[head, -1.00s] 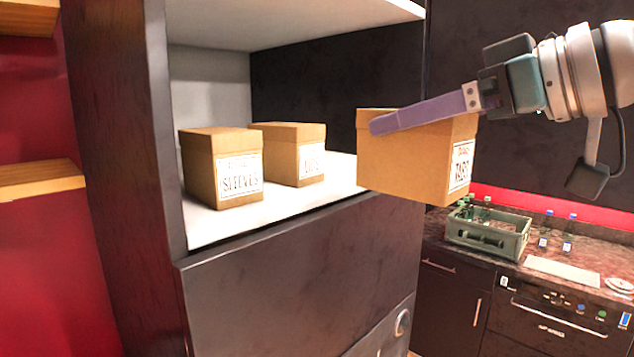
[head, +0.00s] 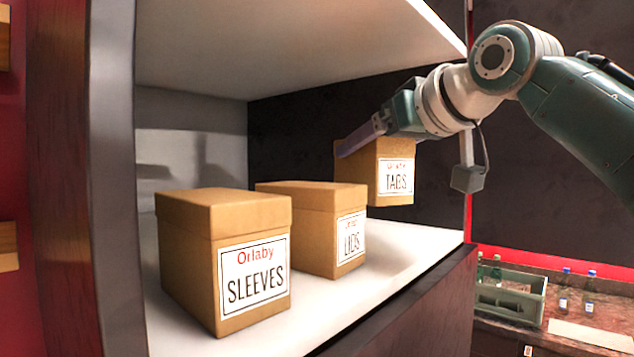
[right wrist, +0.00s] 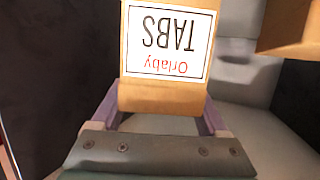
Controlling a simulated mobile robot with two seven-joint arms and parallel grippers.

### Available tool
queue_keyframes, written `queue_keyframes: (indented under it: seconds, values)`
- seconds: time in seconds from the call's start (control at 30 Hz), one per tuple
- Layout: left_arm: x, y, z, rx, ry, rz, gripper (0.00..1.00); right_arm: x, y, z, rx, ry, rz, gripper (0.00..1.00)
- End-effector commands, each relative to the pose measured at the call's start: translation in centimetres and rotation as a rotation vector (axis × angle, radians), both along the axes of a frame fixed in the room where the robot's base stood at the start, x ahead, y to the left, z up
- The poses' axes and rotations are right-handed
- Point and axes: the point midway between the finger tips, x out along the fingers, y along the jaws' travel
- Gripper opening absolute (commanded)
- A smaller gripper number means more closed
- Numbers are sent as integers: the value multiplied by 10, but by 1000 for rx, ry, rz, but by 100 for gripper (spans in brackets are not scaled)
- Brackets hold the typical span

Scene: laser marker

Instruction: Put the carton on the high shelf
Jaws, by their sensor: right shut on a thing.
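The carton labelled TABS (head: 394,190) is held by my right gripper (head: 362,138) at the right side of the shelf space, behind and right of the LIDS carton. In the head view its underside seems a little above the white shelf (head: 405,245); I cannot tell whether it touches. In the right wrist view the TABS carton (right wrist: 166,88) sits between the two purple fingers, its label upside down. Most of the far finger is hidden in the head view. My left gripper is not in view.
A SLEEVES carton (head: 228,260) and a LIDS carton (head: 318,225) stand on the shelf to the left. A white panel (head: 290,45) roofs the space. A dark side wall (head: 115,180) bounds it on the left. A green crate (head: 510,296) stands on the counter at lower right.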

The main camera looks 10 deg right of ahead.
Motion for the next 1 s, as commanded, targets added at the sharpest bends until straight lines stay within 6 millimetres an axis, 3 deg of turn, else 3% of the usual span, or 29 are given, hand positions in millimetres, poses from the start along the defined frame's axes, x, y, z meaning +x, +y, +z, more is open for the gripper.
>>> queue_keyframes:
  seconds: [0.4,0.77,0.8,1.0]
  values:
    - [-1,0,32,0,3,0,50,-1,0,-49,1,-1,1,7]
    - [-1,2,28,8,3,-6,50,0,0,-56,1,-5,1,7]
    - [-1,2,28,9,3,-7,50,0,0,-56,0,-2,1,80]
    - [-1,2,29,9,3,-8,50,0,0,-56,1,-2,1,100]
